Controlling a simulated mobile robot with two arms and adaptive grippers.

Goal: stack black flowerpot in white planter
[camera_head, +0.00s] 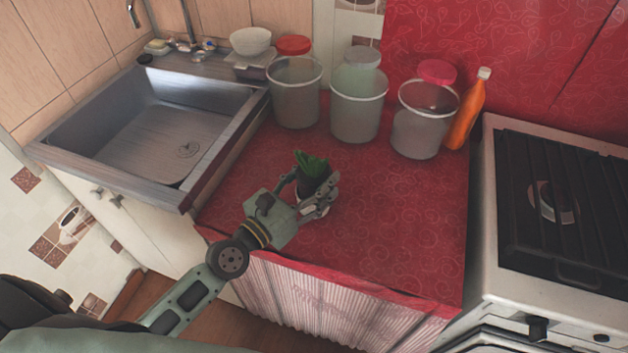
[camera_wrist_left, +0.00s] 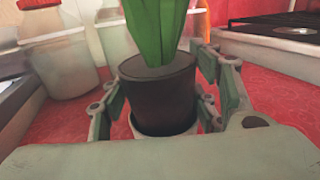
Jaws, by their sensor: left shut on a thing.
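The black flowerpot (camera_head: 313,184) holds a green plant and stands upright over the red counter. My left gripper (camera_head: 308,192) is shut on it, one finger on each side. In the left wrist view the dark pot (camera_wrist_left: 158,95) fills the middle between the fingers. The white planter (camera_wrist_left: 140,133) shows as a pale rim just below the pot, around its lower end. I cannot tell how deep the pot sits in it. In the head view the planter is mostly hidden by the gripper. My right gripper is not in view.
Several clear buckets (camera_head: 358,110) and an orange bottle (camera_head: 467,112) line the back of the red counter (camera_head: 400,215). A metal sink (camera_head: 150,125) lies to the left and a stove (camera_head: 550,215) to the right. The counter's right half is free.

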